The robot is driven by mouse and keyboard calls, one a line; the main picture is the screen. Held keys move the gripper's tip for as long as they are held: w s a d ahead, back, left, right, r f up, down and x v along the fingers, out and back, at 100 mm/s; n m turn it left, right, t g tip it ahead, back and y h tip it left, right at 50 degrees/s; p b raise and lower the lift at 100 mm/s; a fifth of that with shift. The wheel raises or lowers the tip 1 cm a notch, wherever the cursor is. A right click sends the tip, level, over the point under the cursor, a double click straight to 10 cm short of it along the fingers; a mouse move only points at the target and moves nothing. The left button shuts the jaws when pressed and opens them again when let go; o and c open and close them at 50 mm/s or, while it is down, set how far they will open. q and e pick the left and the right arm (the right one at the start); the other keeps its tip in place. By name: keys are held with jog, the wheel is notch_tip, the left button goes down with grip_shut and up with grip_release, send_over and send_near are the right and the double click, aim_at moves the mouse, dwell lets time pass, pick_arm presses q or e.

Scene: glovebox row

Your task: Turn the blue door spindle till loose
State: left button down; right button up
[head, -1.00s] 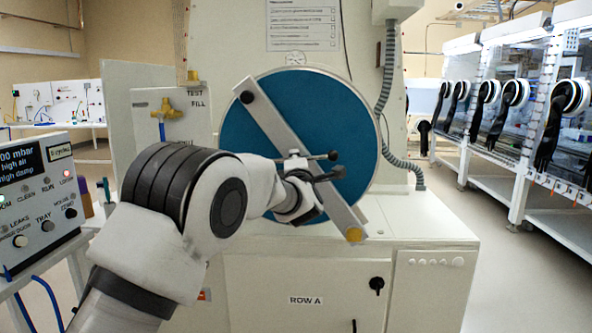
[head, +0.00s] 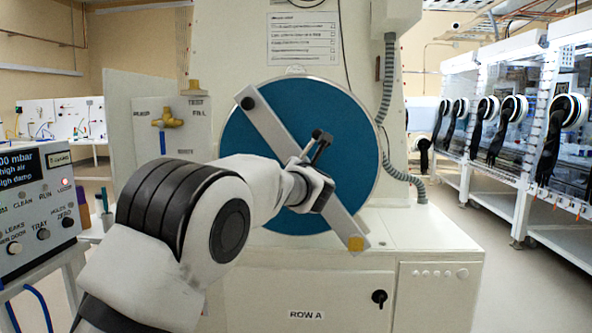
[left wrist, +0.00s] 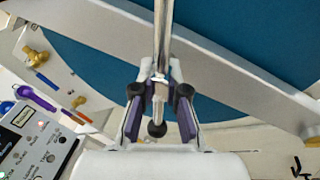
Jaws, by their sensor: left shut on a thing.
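The round blue door (head: 345,130) is upright on the front of the white chamber. A grey bar (head: 265,122) crosses it from upper left to lower right. At the bar's middle is the spindle handle (head: 320,150), a thin dark rod with a knob, now steeply tilted. My left gripper (head: 318,178) is at the door's centre, shut on the spindle handle. In the left wrist view the shiny handle rod (left wrist: 162,35) runs between the purple-padded fingers of the gripper (left wrist: 160,95). The gripper and wrist hide the spindle's hub. My right gripper is in neither view.
A brass tap (head: 168,118) sits on a panel left of the door. A control box (head: 38,205) with a lit red lamp stands at the left. A white ledge (head: 420,235) lies below the door. Glovebox stations (head: 500,120) line the right, beyond open floor.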

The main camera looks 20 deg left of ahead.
pick_arm(q)
jog(key=shift+f+n, duration=0.5)
jog(key=shift+f, duration=0.05)
jog(key=c, duration=1.2)
grip_release()
jog(key=shift+s+r, duration=0.1)
jog(key=shift+r, duration=0.1)
jog(key=shift+r, duration=0.1)
jog(key=v, duration=1.2)
jog(key=shift+r, duration=0.1)
